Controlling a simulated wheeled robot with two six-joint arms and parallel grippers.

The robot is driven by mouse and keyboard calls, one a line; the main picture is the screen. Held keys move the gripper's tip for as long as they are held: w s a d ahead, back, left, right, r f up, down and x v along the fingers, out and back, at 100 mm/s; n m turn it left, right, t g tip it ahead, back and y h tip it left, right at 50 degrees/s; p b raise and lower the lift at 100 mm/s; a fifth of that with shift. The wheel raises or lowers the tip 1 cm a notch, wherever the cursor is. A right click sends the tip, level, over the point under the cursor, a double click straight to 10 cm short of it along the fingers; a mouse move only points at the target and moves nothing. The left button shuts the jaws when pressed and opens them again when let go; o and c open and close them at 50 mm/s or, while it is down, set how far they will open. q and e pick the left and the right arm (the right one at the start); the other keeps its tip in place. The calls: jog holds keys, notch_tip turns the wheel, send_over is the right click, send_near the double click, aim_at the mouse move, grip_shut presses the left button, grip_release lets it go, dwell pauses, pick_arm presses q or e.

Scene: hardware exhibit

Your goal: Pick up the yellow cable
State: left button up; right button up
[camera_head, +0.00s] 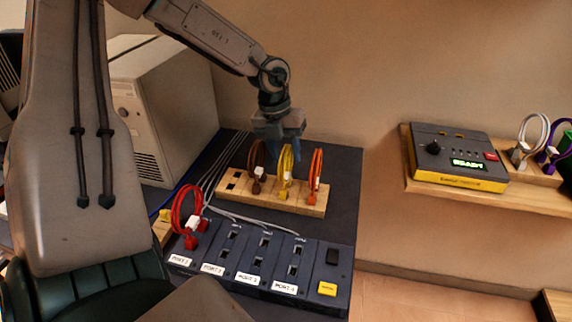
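The yellow cable (285,174) stands as an upright loop in a wooden holder (304,209), between a brown cable (256,162) on its left and an orange cable (315,171) on its right. My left gripper (286,153) points down from above, with its blue fingers at the top of the yellow loop and partly hiding it. I cannot tell whether the fingers are closed on the cable or only beside it. My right gripper is not in view.
In front of the holder is a dark port panel (320,262) with labelled sockets and a red cable (184,214) at its left. A beige computer case (160,105) stands at the left. A wall shelf (450,196) at the right carries a tester box (457,158).

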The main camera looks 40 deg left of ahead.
pick_arm(q)
grip_shut()
jog(key=shift+r, duration=0.1)
